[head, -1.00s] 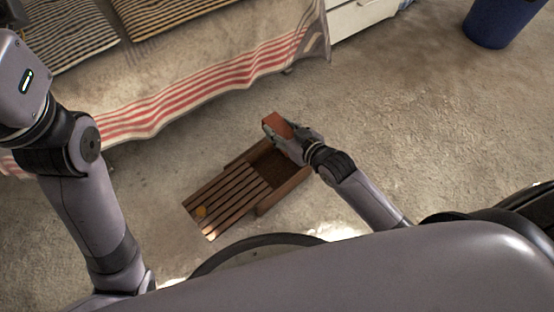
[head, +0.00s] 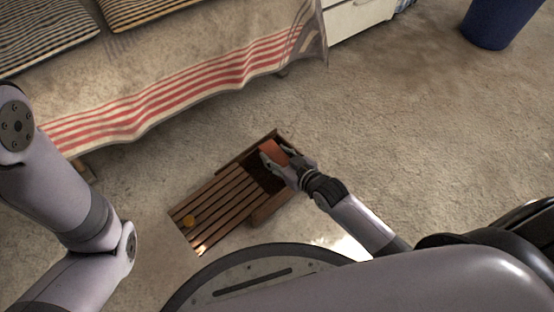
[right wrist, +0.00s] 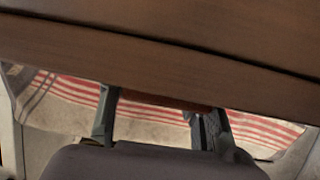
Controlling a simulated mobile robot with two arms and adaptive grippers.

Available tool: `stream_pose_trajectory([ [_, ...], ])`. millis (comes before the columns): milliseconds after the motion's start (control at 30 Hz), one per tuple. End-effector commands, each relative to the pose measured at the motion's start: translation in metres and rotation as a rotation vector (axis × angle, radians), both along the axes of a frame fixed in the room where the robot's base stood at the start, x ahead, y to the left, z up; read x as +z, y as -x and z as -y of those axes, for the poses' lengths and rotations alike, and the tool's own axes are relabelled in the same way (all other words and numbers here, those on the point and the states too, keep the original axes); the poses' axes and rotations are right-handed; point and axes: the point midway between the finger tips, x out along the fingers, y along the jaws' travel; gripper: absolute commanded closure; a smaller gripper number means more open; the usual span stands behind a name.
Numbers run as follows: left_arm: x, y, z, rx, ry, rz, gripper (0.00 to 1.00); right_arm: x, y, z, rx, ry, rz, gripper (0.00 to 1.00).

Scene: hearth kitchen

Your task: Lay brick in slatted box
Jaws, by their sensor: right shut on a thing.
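The reddish brick (head: 273,152) is held in my right gripper (head: 279,160), over the open part of the slatted box (head: 262,212). The box is dark brown wood on the floor, its slatted lid (head: 218,205) slid out to the lower left. In the right wrist view the box's wooden side (right wrist: 180,55) fills the top, and a sliver of the brick (right wrist: 165,101) shows between the two fingers (right wrist: 155,125). I cannot tell whether the brick touches the box's bottom. My left arm is at the left, its gripper out of view.
A couch with a red-striped cloth (head: 170,100) stands behind the box. A blue bin (head: 490,22) and a white drawer unit (head: 355,15) are farther back. The carpet at the right is clear.

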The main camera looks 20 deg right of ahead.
Motion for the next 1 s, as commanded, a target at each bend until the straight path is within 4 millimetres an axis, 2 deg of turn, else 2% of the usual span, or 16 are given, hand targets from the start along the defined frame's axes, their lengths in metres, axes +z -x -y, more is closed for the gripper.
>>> stream_pose_trajectory([
  [33,-0.005,0.000,0.000,0.000,0.000,0.000,0.60,-0.002,-0.002,0.000,0.000,-0.003,0.008,1.00],
  [267,-0.002,0.000,0.000,0.000,-0.001,0.001,0.60,0.000,-0.002,0.000,0.000,-0.003,0.008,1.00],
  [800,-0.004,0.000,0.000,0.000,-0.001,0.000,0.60,-0.012,-0.002,0.000,0.000,-0.003,0.008,1.00],
  [833,-0.005,0.000,0.000,0.000,-0.001,0.000,0.60,-0.014,0.000,0.000,0.000,-0.001,0.002,0.56],
  [1000,-0.005,0.000,0.000,0.000,-0.001,0.000,0.60,-0.014,0.000,0.000,0.000,-0.001,0.002,0.44],
])
